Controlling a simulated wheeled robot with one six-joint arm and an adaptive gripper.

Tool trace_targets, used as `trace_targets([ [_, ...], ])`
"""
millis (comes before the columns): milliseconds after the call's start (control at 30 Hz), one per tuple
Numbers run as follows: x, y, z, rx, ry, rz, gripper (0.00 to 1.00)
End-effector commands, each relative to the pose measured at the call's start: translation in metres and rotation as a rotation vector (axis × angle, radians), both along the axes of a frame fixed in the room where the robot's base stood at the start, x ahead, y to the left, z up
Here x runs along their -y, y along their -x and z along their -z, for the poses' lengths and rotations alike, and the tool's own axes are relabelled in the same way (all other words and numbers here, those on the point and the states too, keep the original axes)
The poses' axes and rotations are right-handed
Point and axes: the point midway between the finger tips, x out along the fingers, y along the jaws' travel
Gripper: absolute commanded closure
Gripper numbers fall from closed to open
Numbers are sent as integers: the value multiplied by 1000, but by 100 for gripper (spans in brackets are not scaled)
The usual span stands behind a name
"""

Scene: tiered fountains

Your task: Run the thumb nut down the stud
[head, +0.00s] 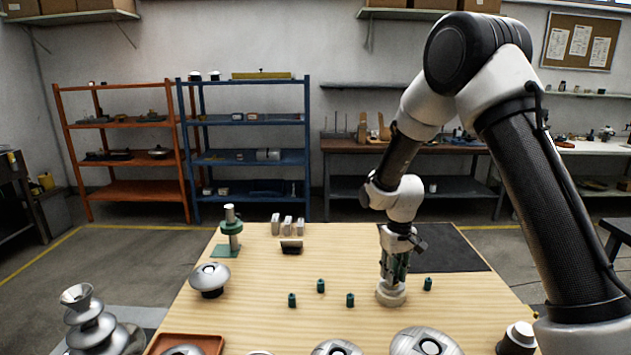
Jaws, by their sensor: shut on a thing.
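My gripper (392,280) points straight down over a pale round base (391,296) on the wooden table, right of the middle. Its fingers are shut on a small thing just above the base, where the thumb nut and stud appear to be. The fingers hide most of both, so the nut's height on the stud and its fit cannot be made out. Small dark green pieces stand around it: one to the right (427,284) and others to the left (350,300), (321,286) and (292,300).
A green stand (230,240) with a metal post, several grey blocks (288,226) and a dark mat (442,248) lie at the back. Metal domes (209,278), (424,342) and an orange tray (205,340) sit nearer. A tiered metal fountain (92,325) stands at left.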

Motion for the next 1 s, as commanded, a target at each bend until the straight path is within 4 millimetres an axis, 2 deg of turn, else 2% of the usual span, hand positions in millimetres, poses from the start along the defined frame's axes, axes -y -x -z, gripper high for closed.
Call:
trace_targets([
  [367, 0, 0, 0, 1, 0, 66, 96],
  [600, 0, 0, 0, 1, 0, 395, 96],
  [700, 0, 0, 0, 1, 0, 472, 96],
  [1000, 0, -1, 0, 1, 0, 494, 96],
])
